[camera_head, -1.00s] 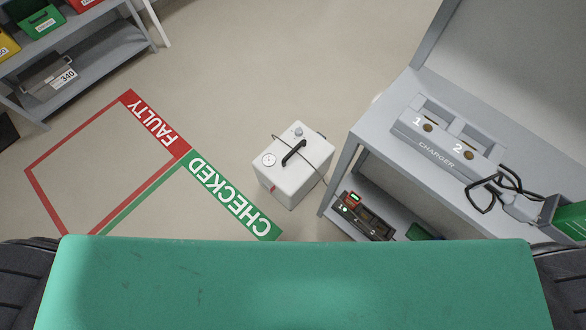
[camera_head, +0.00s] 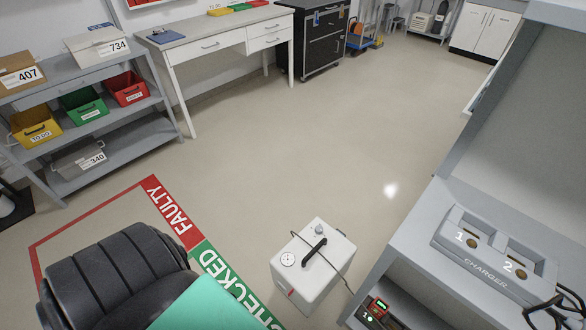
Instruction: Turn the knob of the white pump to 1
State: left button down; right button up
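The white pump (camera_head: 312,272) is a box standing on the floor, right of the green CHECKED strip (camera_head: 226,277). On its top are a black handle (camera_head: 314,251), a round white gauge (camera_head: 287,258) and a small grey knob (camera_head: 319,229) near the far corner. The knob's setting is too small to read. A dark cable lies across the pump's top and down its right side. Neither of my grippers shows in the head view.
A grey bench with a charger (camera_head: 492,262) stands close on the pump's right, with a device (camera_head: 376,311) on its lower shelf. Grey shelving (camera_head: 126,155) with bins stands at the left. A white desk (camera_head: 217,45) is at the back. The floor beyond the pump is clear.

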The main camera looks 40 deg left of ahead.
aim_at(319, 230)
jog(key=j+z, duration=0.1)
jog(key=j, duration=0.3)
jog(key=k+j+z, duration=0.15)
jog(key=j, duration=0.25)
jog(key=k+j+z, duration=0.1)
jog(key=j, duration=0.25)
jog(key=k+j+z, duration=0.1)
jog(key=j, duration=0.3)
jog(key=k+j+z, duration=0.15)
jog(key=j, duration=0.2)
jog(key=k+j+z, duration=0.1)
jog(key=j, duration=0.25)
jog(key=k, duration=0.1)
